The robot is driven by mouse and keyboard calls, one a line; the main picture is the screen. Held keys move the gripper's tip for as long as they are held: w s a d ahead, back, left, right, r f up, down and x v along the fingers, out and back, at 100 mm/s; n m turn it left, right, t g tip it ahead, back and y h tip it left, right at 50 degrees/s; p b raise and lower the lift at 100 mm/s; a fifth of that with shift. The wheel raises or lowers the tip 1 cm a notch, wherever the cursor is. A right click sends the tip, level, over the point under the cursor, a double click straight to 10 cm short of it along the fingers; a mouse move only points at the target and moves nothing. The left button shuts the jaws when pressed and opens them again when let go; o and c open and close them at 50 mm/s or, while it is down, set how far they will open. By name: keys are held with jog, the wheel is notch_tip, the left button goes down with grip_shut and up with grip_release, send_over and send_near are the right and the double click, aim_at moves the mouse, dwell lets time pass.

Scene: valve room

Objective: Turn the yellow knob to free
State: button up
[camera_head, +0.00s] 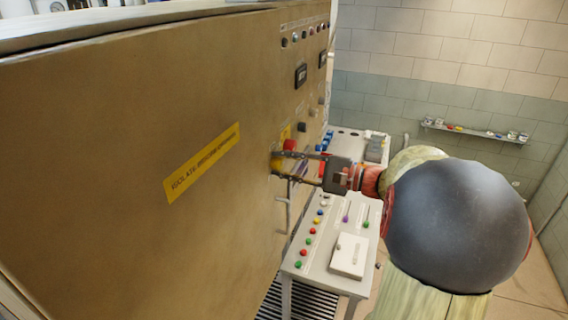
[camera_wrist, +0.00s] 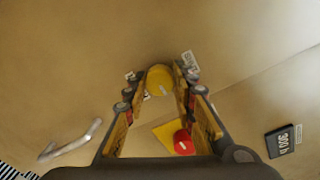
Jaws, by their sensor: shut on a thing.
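The yellow knob (camera_wrist: 159,79) is a round knob on the tan cabinet front, with a pale line on its face that tilts up to the right. In the wrist view it sits between the far ends of my two fingers. My gripper (camera_wrist: 160,88) is shut on the knob, one finger on each side. In the head view my gripper (camera_head: 275,163) reaches left to the cabinet face, and the yellow knob (camera_head: 276,161) shows only partly at the fingertips. Small white labels stand beside the knob; I cannot read them.
A red knob (camera_wrist: 183,141) on a yellow plate sits close to the gripper. A metal handle (camera_wrist: 72,142) sticks out of the tan cabinet (camera_head: 110,110). A control desk (camera_head: 325,235) with coloured buttons stands beyond, and a wall shelf (camera_head: 475,131) behind.

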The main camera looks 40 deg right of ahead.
jog(key=o, duration=1.2)
jog(key=shift+c, duration=0.2)
jog(key=v, duration=1.2)
jog(key=shift+f, duration=0.15)
